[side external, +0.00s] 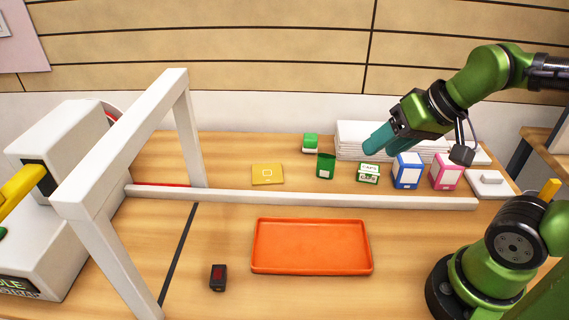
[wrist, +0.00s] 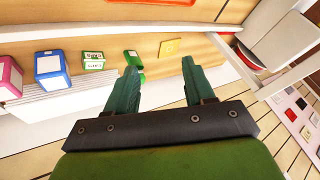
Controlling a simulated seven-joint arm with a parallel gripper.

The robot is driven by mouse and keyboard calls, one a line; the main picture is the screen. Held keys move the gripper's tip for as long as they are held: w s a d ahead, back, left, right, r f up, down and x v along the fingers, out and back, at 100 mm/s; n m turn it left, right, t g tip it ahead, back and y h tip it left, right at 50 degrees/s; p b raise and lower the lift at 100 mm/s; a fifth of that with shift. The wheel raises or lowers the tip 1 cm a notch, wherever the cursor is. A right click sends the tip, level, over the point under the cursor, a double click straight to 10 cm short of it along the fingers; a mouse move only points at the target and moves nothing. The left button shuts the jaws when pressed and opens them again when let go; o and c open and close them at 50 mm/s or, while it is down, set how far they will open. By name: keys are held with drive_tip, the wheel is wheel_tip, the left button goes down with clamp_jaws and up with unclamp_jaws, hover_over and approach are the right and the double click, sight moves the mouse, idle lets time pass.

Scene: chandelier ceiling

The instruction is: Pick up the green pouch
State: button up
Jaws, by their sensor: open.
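A dark green upright packet (side external: 326,165), likely the green pouch, stands on the table behind the long white bar. In the wrist view the green packet (wrist: 131,57) shows just beyond my left finger. A second green item with a white lower part (side external: 311,143) stands behind it; a bit of green (wrist: 141,77) shows beside the finger. My gripper (side external: 377,142) is open and empty, above and to the right of the packet, in front of the white stack. Its two teal fingers (wrist: 159,66) are spread apart in the wrist view.
A yellow flat packet (side external: 268,174) lies left of the green packet. A green-white box (side external: 368,172), blue box (side external: 407,171) and pink box (side external: 446,172) stand to the right. A white stack (side external: 350,142) is behind. The orange tray (side external: 312,268) is empty; a white frame (side external: 187,130) stands left.

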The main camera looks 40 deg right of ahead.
drive_tip(key=w+d+f+m+g, duration=0.2)
drive_tip(key=w+d+f+m, duration=0.15)
drive_tip(key=w+m, duration=0.25)
drive_tip(key=m+g, duration=0.1)
drive_tip(key=m, duration=1.2)
approach(323, 166)
wheel_tip(323, 166, up, 5)
drive_tip(key=s+d, duration=0.2)
drive_tip(key=s, duration=0.1)
drive_tip(key=w+d+m, duration=0.1)
drive_tip(key=w+m, duration=0.1)
drive_tip(key=m, duration=0.4)
drive_tip(key=x, duration=1.1)
drive_tip(key=shift+w+a+r, duration=0.1)
drive_tip(key=shift+a, duration=0.1)
drive_tip(key=shift+s+a+x, duration=0.15)
drive_tip(key=shift+x, duration=1.2)
drive_tip(key=shift+s+a+x, duration=0.1)
drive_tip(key=shift+a+x, duration=0.05)
drive_tip(key=shift+x, duration=1.25)
clamp_jaws()
